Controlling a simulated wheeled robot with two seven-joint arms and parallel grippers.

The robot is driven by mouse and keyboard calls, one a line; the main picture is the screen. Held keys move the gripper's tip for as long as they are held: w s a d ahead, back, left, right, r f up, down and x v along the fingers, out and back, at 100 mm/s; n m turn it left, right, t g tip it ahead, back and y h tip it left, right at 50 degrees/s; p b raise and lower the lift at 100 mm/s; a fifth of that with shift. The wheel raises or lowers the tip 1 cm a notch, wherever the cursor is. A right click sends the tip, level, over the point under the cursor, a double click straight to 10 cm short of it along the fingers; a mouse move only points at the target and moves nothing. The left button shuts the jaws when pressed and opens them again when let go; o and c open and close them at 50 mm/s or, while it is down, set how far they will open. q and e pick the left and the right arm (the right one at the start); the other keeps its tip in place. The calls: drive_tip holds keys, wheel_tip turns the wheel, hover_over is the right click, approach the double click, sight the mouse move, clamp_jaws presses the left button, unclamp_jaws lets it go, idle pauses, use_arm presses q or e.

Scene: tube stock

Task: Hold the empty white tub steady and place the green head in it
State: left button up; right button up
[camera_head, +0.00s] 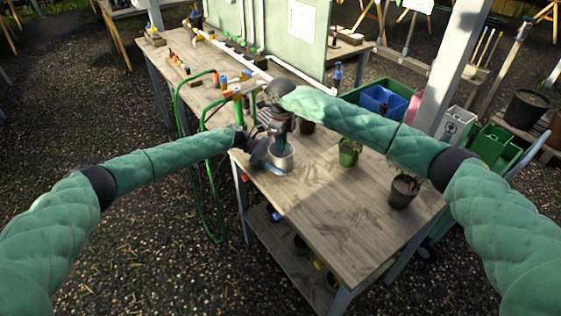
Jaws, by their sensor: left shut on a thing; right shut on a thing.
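The white tub (283,162) stands on the wooden bench near its left edge. My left gripper (265,156) is at the tub's left side, shut on its wall. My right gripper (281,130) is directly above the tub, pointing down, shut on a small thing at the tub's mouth. That thing is mostly hidden by the fingers and looks dark blue-green; I take it to be the green head. I cannot tell whether it touches the tub's bottom.
A green pot (349,152) and a dark pot with a plant (404,191) stand to the right on the bench (325,200). A green hose (204,190) hangs off the left edge. Pipes and small fittings lie at the back. The bench front is clear.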

drive_tip(key=o, duration=1)
wheel_tip(320, 180, up, 12)
idle(0.3)
use_arm(q)
drive_tip(key=o, duration=1.1)
drive_tip(key=shift+c, duration=0.2)
